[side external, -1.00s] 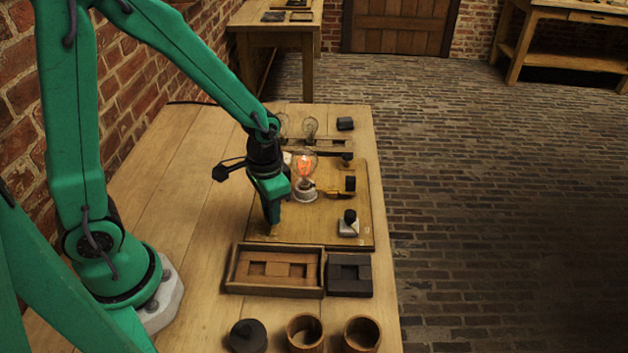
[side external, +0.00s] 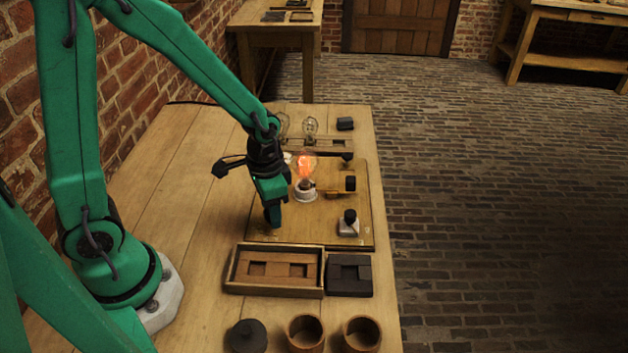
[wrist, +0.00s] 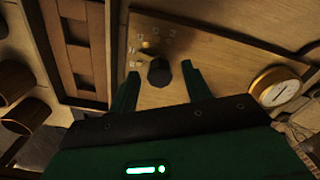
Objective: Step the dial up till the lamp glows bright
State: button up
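The dial (wrist: 159,72) is a black round knob on the wooden board, with small pale marks in an arc beyond it in the wrist view. My gripper (wrist: 160,71) is open, with one finger on each side of the knob and a gap visible on both sides. In the side view my gripper (side external: 272,218) is low over the near left part of the board and hides the dial. The lamp (side external: 305,166) is a clear glass bulb on a white base, glowing orange. Which mark the knob points to is too small to tell.
On the board (side external: 318,228), a black-knobbed switch (side external: 349,223) stands at the right. A round gauge (wrist: 275,87) is right of the dial in the wrist view. A wooden tray (side external: 236,271), a dark block (side external: 349,275) and wooden cups (side external: 305,332) are nearer the camera.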

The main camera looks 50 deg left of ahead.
jog(key=shift+r, duration=0.15)
jog(key=shift+r, duration=3.75)
jog(key=shift+r, duration=0.1)
jog(key=shift+s+a+r, duration=0.15)
jog(key=shift+r, duration=0.35)
jog(key=s+a+r+n+t, duration=0.2)
jog(key=s+r+t, duration=0.3)
jog(key=r, duration=0.6)
jog(key=shift+s+a+r+n+t, duration=0.2)
jog(key=shift+s+a+n+t, duration=0.15)
jog(key=shift+s+n, duration=0.75)
jog(key=shift+s, duration=0.2)
jog(key=shift+w, duration=0.1)
